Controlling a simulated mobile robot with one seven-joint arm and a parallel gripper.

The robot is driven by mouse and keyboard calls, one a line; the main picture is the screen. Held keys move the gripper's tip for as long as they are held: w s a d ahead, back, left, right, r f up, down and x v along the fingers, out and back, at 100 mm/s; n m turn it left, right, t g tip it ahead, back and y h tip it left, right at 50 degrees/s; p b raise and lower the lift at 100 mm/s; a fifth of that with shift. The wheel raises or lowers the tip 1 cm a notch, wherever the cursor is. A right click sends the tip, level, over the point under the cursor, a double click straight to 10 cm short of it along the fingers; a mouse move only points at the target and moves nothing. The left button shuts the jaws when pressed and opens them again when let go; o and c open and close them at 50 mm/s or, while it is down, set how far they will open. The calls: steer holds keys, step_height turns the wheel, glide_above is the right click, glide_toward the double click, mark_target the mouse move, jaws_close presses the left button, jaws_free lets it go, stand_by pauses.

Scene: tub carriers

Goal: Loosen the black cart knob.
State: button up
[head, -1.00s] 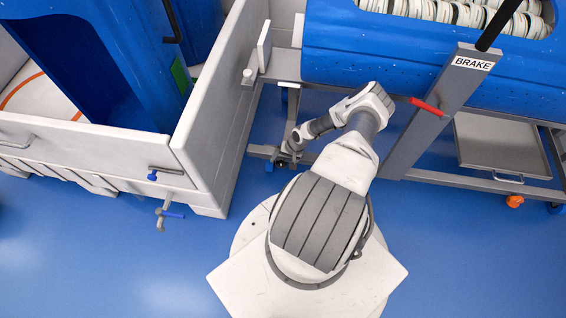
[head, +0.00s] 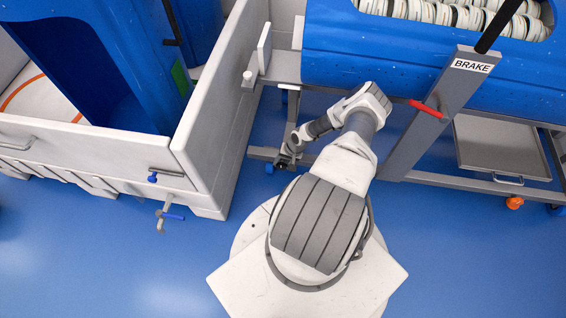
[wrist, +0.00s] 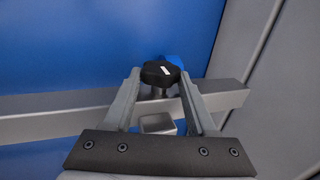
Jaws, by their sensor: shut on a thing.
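The black cart knob (wrist: 155,76) is a lobed black knob with a short white mark on its top, seen in the wrist view between my two fingers. It sits on a stem at a grey cart rail (wrist: 60,108). My gripper (wrist: 159,77) is shut on the knob, one grey finger on each side. In the head view my gripper (head: 286,160) is low at the left end of the cart's lower frame. The knob cannot be made out clearly there.
A blue tub (head: 390,50) rides on the grey cart, with a post labelled BRAKE (head: 430,110) and red lever (head: 427,108). A white-walled basin (head: 215,115) stands close at left. A metal tray (head: 500,145) is at right. The floor in front is open.

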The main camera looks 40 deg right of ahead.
steer(key=shift+w+r+p, duration=0.1)
steer(key=shift+r+p, duration=0.05)
steer(key=shift+p, duration=0.2)
steer(key=shift+g+h+p, duration=0.4)
steer(key=shift+g+p, duration=0.05)
steer(key=shift+g, duration=0.05)
steer(key=shift+w+a+g+h+p, duration=0.1)
steer(key=shift+w+g+h+p, duration=0.05)
steer(key=shift+g+h+p, duration=0.35)
steer(key=g, duration=0.1)
steer(key=g+h+b, duration=0.1)
steer(key=h+b, duration=0.1)
steer(key=shift+w+a+f+g, duration=0.25)
steer(key=shift+f+g, duration=0.05)
steer(key=shift+g, duration=0.1)
steer(key=shift+w+a+g+h+b, duration=0.15)
steer(key=shift+g+h+b, duration=0.35)
steer(key=shift+g+h, duration=0.9)
steer(key=shift+g, duration=0.3)
steer(key=o, duration=1.4)
